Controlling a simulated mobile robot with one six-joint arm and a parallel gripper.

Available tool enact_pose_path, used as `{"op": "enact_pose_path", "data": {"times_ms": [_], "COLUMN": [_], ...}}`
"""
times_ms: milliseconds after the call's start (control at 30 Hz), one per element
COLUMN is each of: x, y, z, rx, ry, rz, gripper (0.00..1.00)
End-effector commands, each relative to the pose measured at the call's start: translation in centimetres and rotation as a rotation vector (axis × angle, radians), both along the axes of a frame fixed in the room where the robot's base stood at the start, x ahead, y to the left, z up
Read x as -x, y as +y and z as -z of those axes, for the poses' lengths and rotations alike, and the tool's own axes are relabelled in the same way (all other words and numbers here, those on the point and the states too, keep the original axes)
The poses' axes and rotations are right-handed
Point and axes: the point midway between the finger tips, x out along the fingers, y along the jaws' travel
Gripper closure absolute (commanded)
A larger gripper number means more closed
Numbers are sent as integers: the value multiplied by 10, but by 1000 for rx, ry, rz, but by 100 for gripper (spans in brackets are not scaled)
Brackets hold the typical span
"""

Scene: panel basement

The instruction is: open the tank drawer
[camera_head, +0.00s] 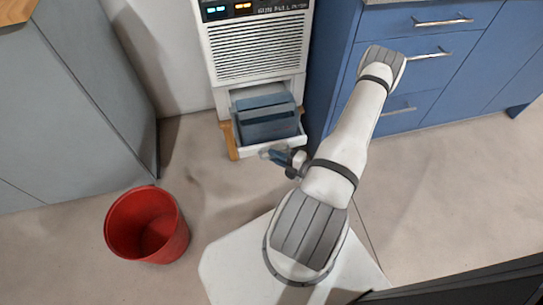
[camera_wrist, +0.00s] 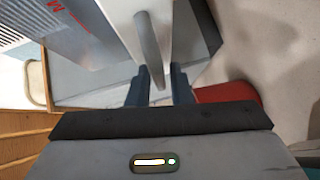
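The white appliance (camera_head: 258,50) stands at the back, with a vent grille and a lit display. Its tank drawer (camera_head: 268,147) stands out from the lower front, and a blue-grey tank (camera_head: 266,118) shows inside. My gripper (camera_head: 272,154) is right at the drawer's front. In the wrist view, a grey bar handle (camera_wrist: 148,40) runs along the white drawer front (camera_wrist: 120,12). The handle's near end lies between the two dark fingers of my gripper (camera_wrist: 160,80). The fingers are apart, with white showing beside the handle; contact is unclear.
A red bucket (camera_head: 147,226) stands on the floor at left, and also shows in the wrist view (camera_wrist: 226,93). A grey cabinet (camera_head: 75,95) is at left. Blue cabinets (camera_head: 440,70) with bar handles stand at right. The floor before the drawer is clear.

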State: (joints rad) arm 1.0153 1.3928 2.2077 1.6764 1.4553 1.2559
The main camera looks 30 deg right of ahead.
Motion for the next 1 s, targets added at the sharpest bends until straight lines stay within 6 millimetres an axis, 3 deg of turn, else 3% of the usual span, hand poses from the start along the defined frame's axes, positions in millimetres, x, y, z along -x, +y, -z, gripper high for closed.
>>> {"op": "enact_pose_path", "data": {"times_ms": [500,1000], "x": [53,58], "y": [-33,-35], "z": [-11,-11], "rx": [1,2], "ry": [-1,-1], "rz": [4,1], "gripper": [81,81]}}
